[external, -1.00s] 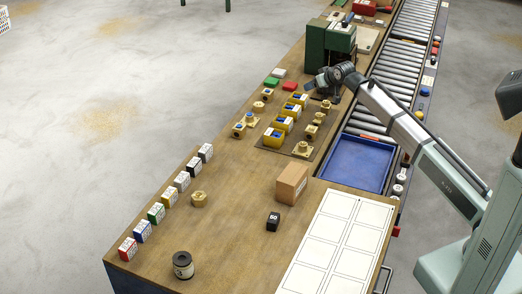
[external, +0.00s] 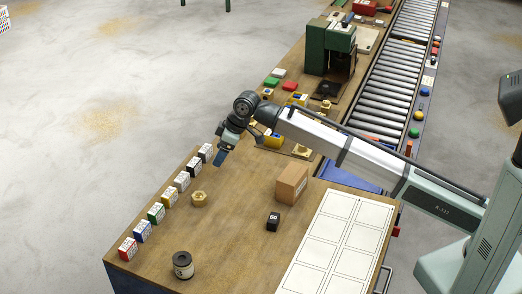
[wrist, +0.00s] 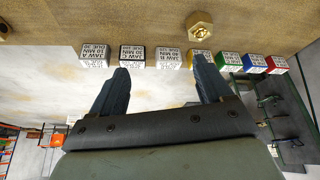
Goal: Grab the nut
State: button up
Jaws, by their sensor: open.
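The nut is a brass hexagonal piece (external: 199,198) lying on the wooden bench in the external view, beside the row of small boxes. In the wrist view the nut (wrist: 200,25) shows at the top, right of centre, beyond the fingertips. My gripper (external: 222,156) is above the bench, up and to the right of the nut in the external view, and apart from it. In the wrist view my two dark blue fingers (wrist: 163,72) are spread wide with nothing between them.
A row of small coloured boxes (external: 173,188) runs along the bench's left edge. A cardboard box (external: 291,184), a black cube (external: 273,221) and a dark cylinder (external: 183,265) stand on the bench. White panels (external: 335,240) lie at the right. The wood around the nut is mostly clear.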

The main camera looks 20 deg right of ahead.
jog(key=n, duration=0.1)
send_near(200, 193)
jog(key=shift+g, duration=0.4)
jog(key=x, duration=0.9)
jog(key=shift+s+a, duration=0.15)
jog(key=shift+a, duration=0.1)
jog(key=shift+c, duration=0.4)
jog(key=c, duration=1.4)
